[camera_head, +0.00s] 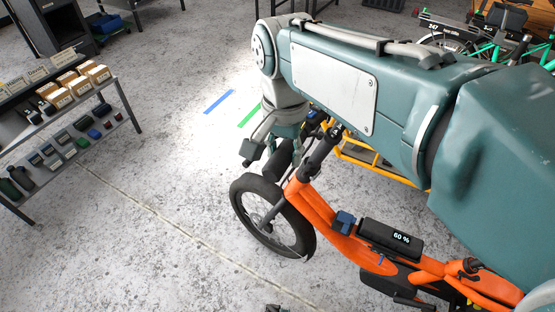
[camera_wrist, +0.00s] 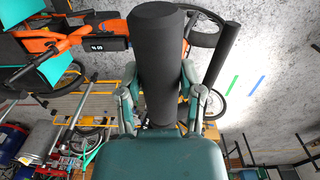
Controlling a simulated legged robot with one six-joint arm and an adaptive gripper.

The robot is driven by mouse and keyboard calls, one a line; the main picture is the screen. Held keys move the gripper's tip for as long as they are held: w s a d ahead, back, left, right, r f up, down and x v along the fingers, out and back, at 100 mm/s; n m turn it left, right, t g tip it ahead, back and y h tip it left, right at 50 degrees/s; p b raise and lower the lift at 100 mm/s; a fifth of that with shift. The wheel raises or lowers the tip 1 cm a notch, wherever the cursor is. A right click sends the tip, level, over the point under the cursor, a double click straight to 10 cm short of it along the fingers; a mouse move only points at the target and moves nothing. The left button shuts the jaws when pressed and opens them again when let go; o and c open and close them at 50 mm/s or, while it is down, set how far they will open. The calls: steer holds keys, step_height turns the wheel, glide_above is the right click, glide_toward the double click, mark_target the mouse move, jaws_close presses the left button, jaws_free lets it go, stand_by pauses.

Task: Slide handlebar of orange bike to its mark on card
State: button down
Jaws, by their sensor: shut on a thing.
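The orange bike (camera_head: 345,238) stands at the lower right in the head view, its front wheel towards the left. Its handlebar (camera_head: 322,152) is a dark bar with black grips above the front wheel. My gripper (camera_head: 268,148) is at the handlebar's left end, partly hidden by my own arm. In the wrist view, my gripper (camera_wrist: 160,88) has a finger on each side of a thick black grip (camera_wrist: 157,45) and is shut on it. A second dark bar (camera_wrist: 218,60) lies apart to the right. I cannot make out the card or its mark.
A yellow cargo frame (camera_head: 375,165) stands close behind the orange bike. A shelf (camera_head: 70,125) with boxes and small items is at the left. Blue (camera_head: 219,101) and green (camera_head: 248,115) floor strips lie beyond. The floor between shelf and front wheel is clear.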

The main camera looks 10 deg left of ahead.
steer(key=shift+d+r, duration=0.1)
steer(key=shift+r, duration=0.5)
steer(key=shift+c, duration=1.8)
jaws_free()
steer(key=shift+o, duration=0.6)
steer(key=shift+f, duration=0.1)
step_height(320, 180, up, 12)
